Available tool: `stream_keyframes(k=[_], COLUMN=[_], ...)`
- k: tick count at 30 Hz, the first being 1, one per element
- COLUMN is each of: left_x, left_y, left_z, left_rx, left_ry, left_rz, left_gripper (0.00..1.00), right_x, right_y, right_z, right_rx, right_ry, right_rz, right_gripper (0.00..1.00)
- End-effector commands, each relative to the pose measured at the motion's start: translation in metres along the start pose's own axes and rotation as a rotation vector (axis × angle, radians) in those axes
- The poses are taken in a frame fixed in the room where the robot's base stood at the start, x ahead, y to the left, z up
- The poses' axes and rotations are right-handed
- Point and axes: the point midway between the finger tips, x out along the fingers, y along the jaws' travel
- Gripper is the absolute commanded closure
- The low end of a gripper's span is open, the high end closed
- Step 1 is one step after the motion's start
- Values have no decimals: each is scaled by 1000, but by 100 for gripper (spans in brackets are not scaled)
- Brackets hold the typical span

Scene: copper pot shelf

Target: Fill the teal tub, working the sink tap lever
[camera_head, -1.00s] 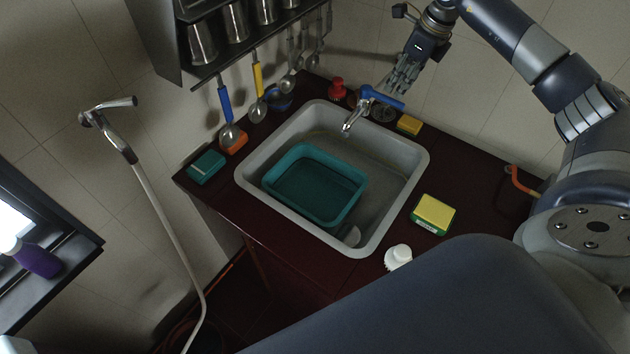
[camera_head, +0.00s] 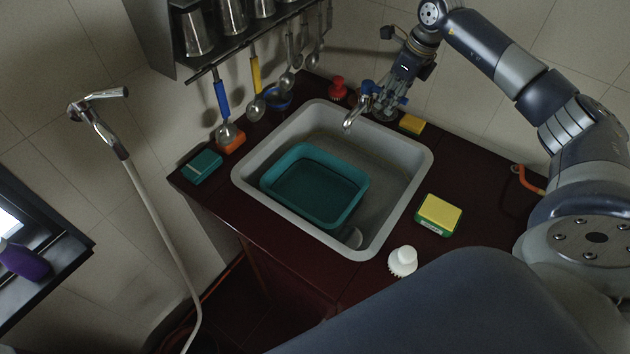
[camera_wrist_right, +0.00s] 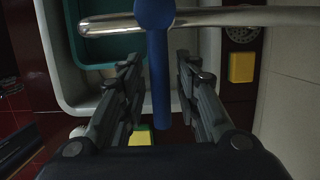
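The teal tub (camera_head: 315,186) sits in the grey sink (camera_head: 400,205), tilted in the picture. No stream shows between the tap (camera_head: 352,118) and the tub. Whether the tub holds water I cannot tell. The blue tap lever (camera_head: 368,87) is partly hidden by my right gripper (camera_head: 384,104) at the back of the sink. In the right wrist view, the lever (camera_wrist_right: 158,75) runs between the two open fingers of the right gripper (camera_wrist_right: 158,65), with a gap on each side. The tub's corner (camera_wrist_right: 107,50) and the chrome spout (camera_wrist_right: 110,22) also show there. My left gripper is not in view.
A yellow sponge (camera_head: 411,124) lies close to my right gripper, with a red-handled brush (camera_head: 338,88) left of the tap. A yellow-green sponge (camera_head: 438,214) and white brush (camera_head: 403,261) lie right of the sink. Utensils hang under a shelf (camera_head: 215,70) at the back left.

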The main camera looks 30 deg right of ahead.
Motion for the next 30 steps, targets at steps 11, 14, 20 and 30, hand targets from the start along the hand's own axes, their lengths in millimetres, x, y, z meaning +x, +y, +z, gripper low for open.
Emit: stream_keyframes(k=[11,14,20,30], left_x=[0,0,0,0], left_y=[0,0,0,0], left_z=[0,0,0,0], left_rx=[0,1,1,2], left_ry=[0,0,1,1], left_rz=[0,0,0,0], left_gripper=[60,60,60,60], right_x=[0,0,0,0], right_y=[13,14,14,25], right_z=[0,0,0,0], right_rx=[-1,0,0,-2], right_ry=[0,0,0,1], right_rz=[0,0,1,1], right_gripper=[70,70,70,70])
